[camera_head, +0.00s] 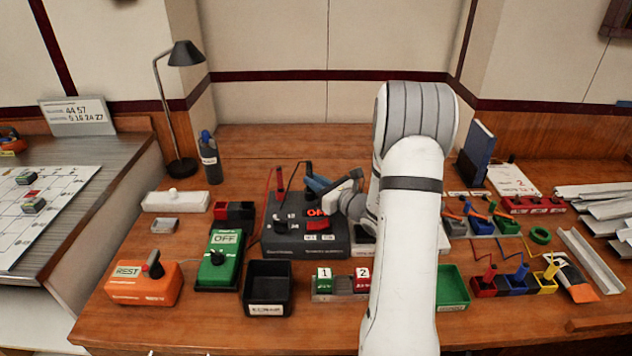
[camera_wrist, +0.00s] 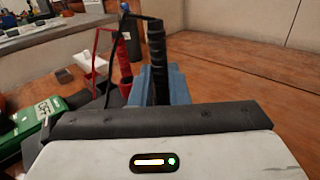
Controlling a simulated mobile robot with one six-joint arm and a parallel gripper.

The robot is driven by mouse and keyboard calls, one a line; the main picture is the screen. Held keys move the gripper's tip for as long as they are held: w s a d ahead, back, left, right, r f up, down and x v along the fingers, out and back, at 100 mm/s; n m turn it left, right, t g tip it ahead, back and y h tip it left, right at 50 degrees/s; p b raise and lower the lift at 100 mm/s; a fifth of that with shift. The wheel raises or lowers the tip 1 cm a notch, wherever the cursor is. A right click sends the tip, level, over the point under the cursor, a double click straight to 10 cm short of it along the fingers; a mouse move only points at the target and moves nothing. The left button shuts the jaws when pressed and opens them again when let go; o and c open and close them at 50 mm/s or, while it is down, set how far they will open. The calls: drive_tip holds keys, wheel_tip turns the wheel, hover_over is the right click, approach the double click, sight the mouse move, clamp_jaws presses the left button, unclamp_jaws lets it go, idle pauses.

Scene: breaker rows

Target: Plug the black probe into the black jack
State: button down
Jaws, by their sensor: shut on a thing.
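My gripper (camera_head: 316,186), with blue fingers, is above the back of the dark grey meter box (camera_head: 283,242). In the wrist view the black probe (camera_wrist: 157,55) stands upright between the blue fingers (camera_wrist: 178,88), which are shut on it. A black cable leads off its top to the left. The probe's lower end is hidden by the gripper. The red probe (camera_head: 279,180) stands upright left of the gripper; it also shows in the wrist view (camera_wrist: 123,63). I cannot make out the black jack, or whether the probe's tip touches anything.
A red-and-black block (camera_head: 236,212) sits left of the meter box. A green OFF box (camera_head: 219,262), an orange REST box (camera_head: 144,284) and a black bin (camera_head: 268,285) stand in front. A spray-type bottle (camera_head: 210,160) and lamp (camera_head: 182,168) are behind. The back table strip is clear.

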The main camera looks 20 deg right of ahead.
drive_tip(key=shift+f+b, duration=0.75)
drive_tip(key=shift+f, duration=0.15)
drive_tip(key=c, duration=1.3)
unclamp_jaws()
drive_tip(key=v, duration=0.7)
drive_tip(key=shift+s+d, duration=0.2)
drive_tip(key=shift+s, duration=0.2)
drive_tip(key=shift+a, duration=0.1)
